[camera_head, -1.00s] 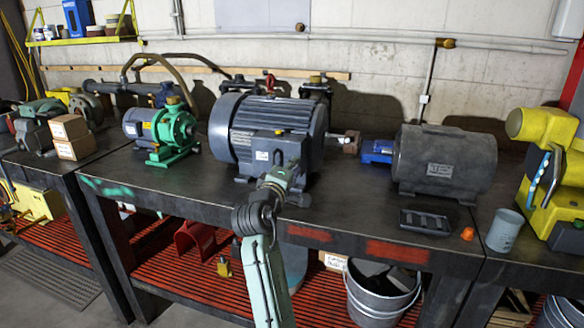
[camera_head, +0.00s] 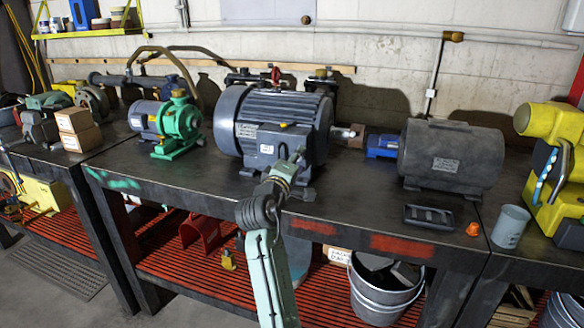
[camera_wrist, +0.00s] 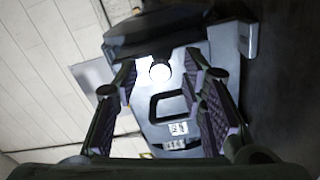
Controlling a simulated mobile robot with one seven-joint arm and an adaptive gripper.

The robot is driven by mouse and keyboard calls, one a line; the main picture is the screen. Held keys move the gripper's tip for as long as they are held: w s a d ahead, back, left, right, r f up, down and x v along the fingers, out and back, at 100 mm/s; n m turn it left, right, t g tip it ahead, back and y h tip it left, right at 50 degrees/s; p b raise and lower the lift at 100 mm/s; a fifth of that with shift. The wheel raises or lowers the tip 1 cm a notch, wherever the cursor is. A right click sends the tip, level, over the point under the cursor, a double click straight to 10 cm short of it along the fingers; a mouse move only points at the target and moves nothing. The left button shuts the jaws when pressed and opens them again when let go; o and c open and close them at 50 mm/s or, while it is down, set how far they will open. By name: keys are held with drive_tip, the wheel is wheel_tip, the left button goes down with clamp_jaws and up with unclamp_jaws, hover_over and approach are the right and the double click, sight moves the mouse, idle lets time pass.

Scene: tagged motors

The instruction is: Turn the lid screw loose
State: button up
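The large blue-grey ribbed motor (camera_head: 284,103) stands on the bench, with a box and a white tag (camera_head: 267,149) on its near side. A small yellow part (camera_head: 284,125) sits on top of that box. My gripper (camera_head: 298,156) is at the box's right side in the head view. In the wrist view my gripper (camera_wrist: 162,98) is open, with a dark padded finger on each side. Between the fingers the grey box (camera_wrist: 146,125) shows a dark handle-like loop and a white label (camera_wrist: 178,128). A bright round spot (camera_wrist: 160,71) lies beyond; I cannot tell whether it is the lid screw.
A green pump with a grey motor (camera_head: 166,121) stands left on the bench. A dark motor (camera_head: 450,153), a black tray (camera_head: 428,216), an orange cone-like piece (camera_head: 473,229) and a grey cup (camera_head: 510,226) are right. The bench front has bare room.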

drive_tip(key=v, duration=1.1)
drive_tip(key=shift+s, duration=0.25)
drive_tip(key=shift+a, duration=0.1)
